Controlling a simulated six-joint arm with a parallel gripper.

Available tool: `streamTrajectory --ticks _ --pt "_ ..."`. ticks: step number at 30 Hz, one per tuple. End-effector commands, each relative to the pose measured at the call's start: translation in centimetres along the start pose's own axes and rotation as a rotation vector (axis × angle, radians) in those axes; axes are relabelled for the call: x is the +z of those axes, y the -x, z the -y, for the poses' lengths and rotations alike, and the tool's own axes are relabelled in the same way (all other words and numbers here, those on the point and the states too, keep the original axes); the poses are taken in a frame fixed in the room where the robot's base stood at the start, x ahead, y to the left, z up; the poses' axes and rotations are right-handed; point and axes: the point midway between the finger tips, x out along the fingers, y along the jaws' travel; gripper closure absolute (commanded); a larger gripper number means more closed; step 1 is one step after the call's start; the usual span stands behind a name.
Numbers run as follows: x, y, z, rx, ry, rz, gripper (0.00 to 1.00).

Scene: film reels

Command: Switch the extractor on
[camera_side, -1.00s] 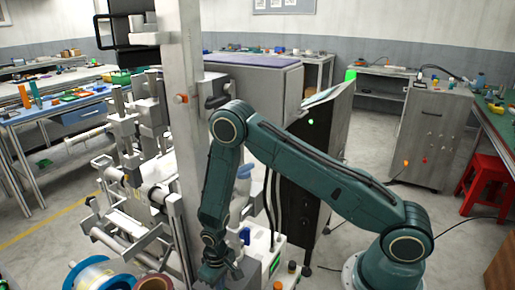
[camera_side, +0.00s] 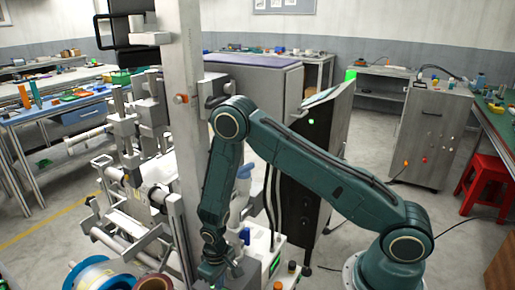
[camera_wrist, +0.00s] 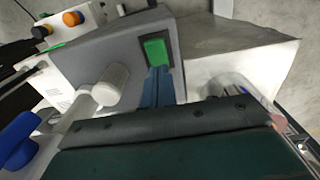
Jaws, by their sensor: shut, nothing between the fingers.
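The green rocker switch (camera_wrist: 155,50) sits in a dark frame on a grey box (camera_wrist: 105,55), which I take to be the extractor. My gripper (camera_wrist: 157,72) is shut and empty. Its blue-grey fingertips are at the lower edge of the switch in the wrist view; I cannot tell whether they touch it. Whether the switch is pressed or lit is unclear. In the side view my gripper (camera_side: 212,278) points down at the bottom of the picture, and the switch does not show there.
A white knob-like fitting (camera_wrist: 110,82) stands left of the fingers, with a blue handle (camera_wrist: 18,140) farther left. Orange (camera_wrist: 72,18) and black (camera_wrist: 40,31) buttons are beyond the box. Reels (camera_side: 92,275) and a metal post (camera_side: 180,130) stand left of my arm.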

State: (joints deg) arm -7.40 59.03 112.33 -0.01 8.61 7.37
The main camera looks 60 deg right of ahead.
Motion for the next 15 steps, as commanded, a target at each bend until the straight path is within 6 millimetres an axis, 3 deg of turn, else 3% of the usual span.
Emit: streamTrajectory --ticks 15 --pt "0.0 3.0 0.0 0.000 0.000 0.000 1.00"
